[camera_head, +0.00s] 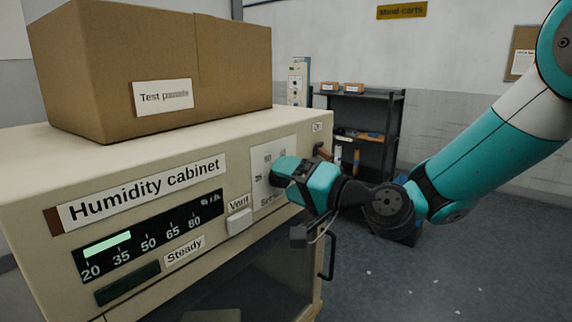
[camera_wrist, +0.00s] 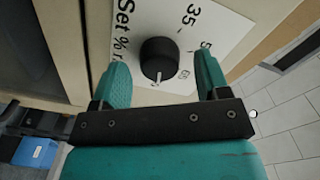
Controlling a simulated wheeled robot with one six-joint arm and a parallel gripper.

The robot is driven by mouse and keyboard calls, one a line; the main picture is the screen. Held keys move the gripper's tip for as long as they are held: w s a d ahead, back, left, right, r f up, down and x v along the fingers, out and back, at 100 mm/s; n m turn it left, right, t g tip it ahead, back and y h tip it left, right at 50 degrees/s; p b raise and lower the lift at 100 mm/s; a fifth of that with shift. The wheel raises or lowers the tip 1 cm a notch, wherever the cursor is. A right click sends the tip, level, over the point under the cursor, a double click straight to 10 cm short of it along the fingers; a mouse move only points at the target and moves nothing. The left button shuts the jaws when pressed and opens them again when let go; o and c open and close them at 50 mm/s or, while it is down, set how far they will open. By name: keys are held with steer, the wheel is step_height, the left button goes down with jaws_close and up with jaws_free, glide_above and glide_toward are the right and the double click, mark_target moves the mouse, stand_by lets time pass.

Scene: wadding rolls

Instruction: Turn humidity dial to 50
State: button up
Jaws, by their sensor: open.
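The humidity cabinet (camera_head: 150,200) is cream, with a white dial plate (camera_head: 285,145) on its front. The plate shows printed numbers around the dial, with 35 legible in the wrist view. The black round dial knob (camera_wrist: 159,55) has a white mark pointing toward the bottom of the wrist picture, beyond the number partly hidden at its lower right. In the head view my gripper hides the knob. My gripper (camera_head: 282,172) is at the plate. In the wrist view its teal fingers (camera_wrist: 163,72) are apart, one each side of the knob, with gaps visible. I cannot tell any contact.
A Vent button (camera_head: 239,221) sits left of the dial plate. A cardboard box (camera_head: 150,65) stands on the cabinet. A dark shelf (camera_head: 372,112) stands behind; floor at right is mostly clear.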

steer(key=shift+w+a, duration=0.4)
steer(key=shift+a, duration=0.05)
steer(key=c, duration=0.9)
